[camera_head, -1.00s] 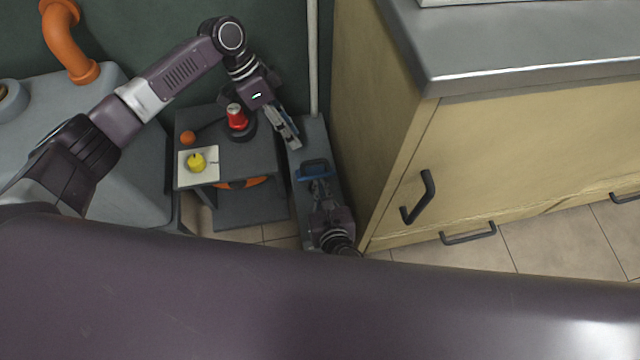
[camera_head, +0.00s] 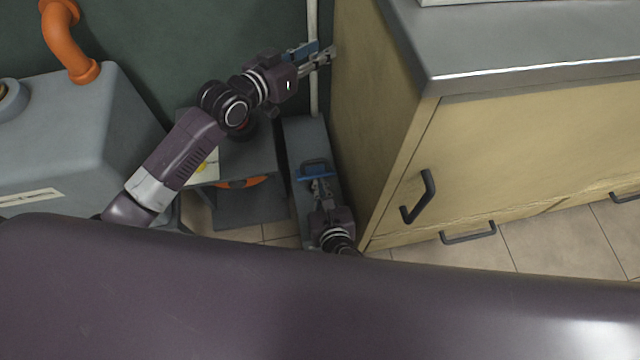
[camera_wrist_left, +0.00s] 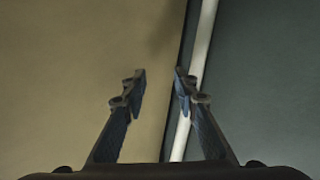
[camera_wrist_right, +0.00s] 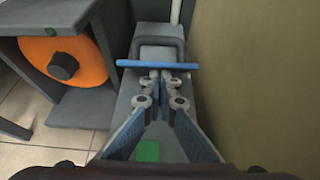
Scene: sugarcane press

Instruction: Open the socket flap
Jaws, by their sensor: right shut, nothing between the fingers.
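The socket flap appears to be the blue plate (camera_head: 314,176) on the grey floor box (camera_head: 300,135). In the right wrist view the blue plate (camera_wrist_right: 130,63) shows as a thin strip, with a dark frame (camera_wrist_right: 138,45) behind it. I cannot tell how far the flap is open. My right gripper (camera_head: 318,184) is shut and empty; its fingertips (camera_wrist_right: 160,75) are at the near side of the plate, and contact is unclear. My left gripper (camera_head: 314,56) is open and empty, high up by the pale pipe; its fingers (camera_wrist_left: 160,82) also show in the left wrist view.
The pale pipe (camera_head: 313,95) runs up the wall beside the beige cabinet (camera_head: 350,130), close to my left fingers. A dark stand with an orange disc (camera_wrist_right: 65,60) is left of the box. A green patch (camera_wrist_right: 147,151) lies beneath my right fingers.

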